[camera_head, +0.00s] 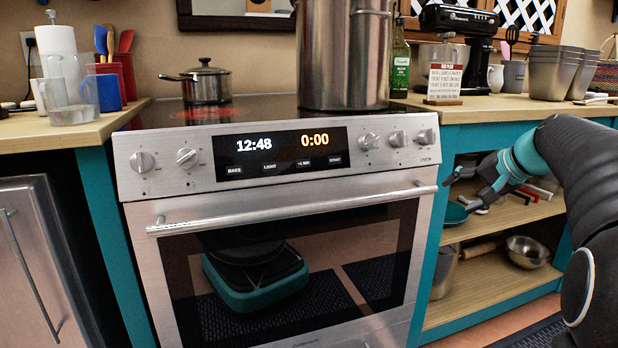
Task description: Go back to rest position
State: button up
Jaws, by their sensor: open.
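My arm comes in from the right edge. My gripper (464,192) is at its end, in front of the open shelves to the right of the oven. Its fingers are open, and I see nothing held between them. The fingers are small here and partly blend with the items on the shelf behind them.
The stove (283,170) with its closed oven door fills the middle. Open shelves (500,221) hold a metal bowl (527,251). Counters flank the stove.

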jog(key=s+a+f+n+g+h+p, duration=0.1)
jog(key=s+a+f+n+p, duration=0.1)
jog(key=s+a, duration=0.4)
jog(key=s+a+f+n+h+p, duration=0.1)
jog(key=s+a, duration=0.5)
jog(key=s, duration=0.9)
jog(key=s+a+f+n+g+h+p, duration=0.1)
jog(key=s+a+f+n+p, duration=0.3)
jog(key=s, duration=0.6)
notch_tip(320, 180, down, 3)
jog(key=shift+s+a+r+n+g+h, duration=0.15)
jog(key=shift+s+a+n+g+h, duration=0.25)
jog(key=shift+a, duration=0.7)
jog(key=shift+w, duration=0.15)
